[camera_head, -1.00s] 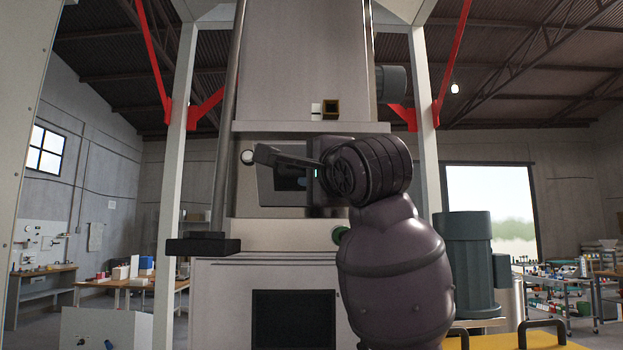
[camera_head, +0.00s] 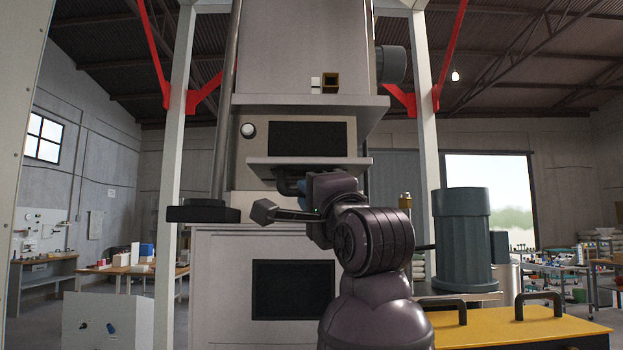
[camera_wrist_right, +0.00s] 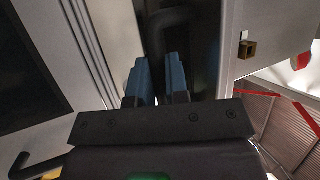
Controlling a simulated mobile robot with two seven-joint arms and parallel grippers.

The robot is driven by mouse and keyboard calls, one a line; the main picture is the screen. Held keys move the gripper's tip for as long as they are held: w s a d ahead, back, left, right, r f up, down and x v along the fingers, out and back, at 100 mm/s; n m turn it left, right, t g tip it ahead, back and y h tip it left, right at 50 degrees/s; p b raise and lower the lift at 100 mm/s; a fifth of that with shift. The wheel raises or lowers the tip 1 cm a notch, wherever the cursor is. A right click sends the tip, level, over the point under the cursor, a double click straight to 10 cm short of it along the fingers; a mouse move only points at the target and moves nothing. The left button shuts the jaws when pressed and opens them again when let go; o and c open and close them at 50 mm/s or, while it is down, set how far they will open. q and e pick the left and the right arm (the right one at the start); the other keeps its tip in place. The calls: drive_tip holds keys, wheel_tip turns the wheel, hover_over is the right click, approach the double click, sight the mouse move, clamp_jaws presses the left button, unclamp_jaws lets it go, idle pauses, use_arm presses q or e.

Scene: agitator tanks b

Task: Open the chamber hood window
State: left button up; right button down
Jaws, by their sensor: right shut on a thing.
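The chamber hood window (camera_head: 309,161) is a grey flap on the front of the machine in the head view. It is folded down, close to level, and shows nearly edge-on. A dark rectangular opening (camera_head: 298,138) shows above it. My right gripper (camera_head: 292,186) is just below the flap. Its blue fingers (camera_wrist_right: 158,80) in the wrist view are shut on a dark part, apparently the window's handle (camera_wrist_right: 172,35), which is in shadow and partly hidden by the fingers. My left gripper is not in view.
A ledge (camera_head: 310,101) juts out above the opening. A black foot (camera_head: 203,211) of a post stands left of my right gripper. To the right are a grey-green motor (camera_head: 462,230) and a yellow cover (camera_head: 520,328) with black handles.

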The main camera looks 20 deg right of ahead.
drive_tip(key=shift+w+f, duration=0.15)
drive_tip(key=shift+f, duration=0.45)
drive_tip(key=c, duration=1.1)
unclamp_jaws()
drive_tip(key=shift+w, duration=0.1)
drive_tip(key=shift+r, duration=0.1)
drive_tip(key=b+v, duration=0.1)
drive_tip(key=v, duration=1)
drive_tip(key=shift+r, duration=0.1)
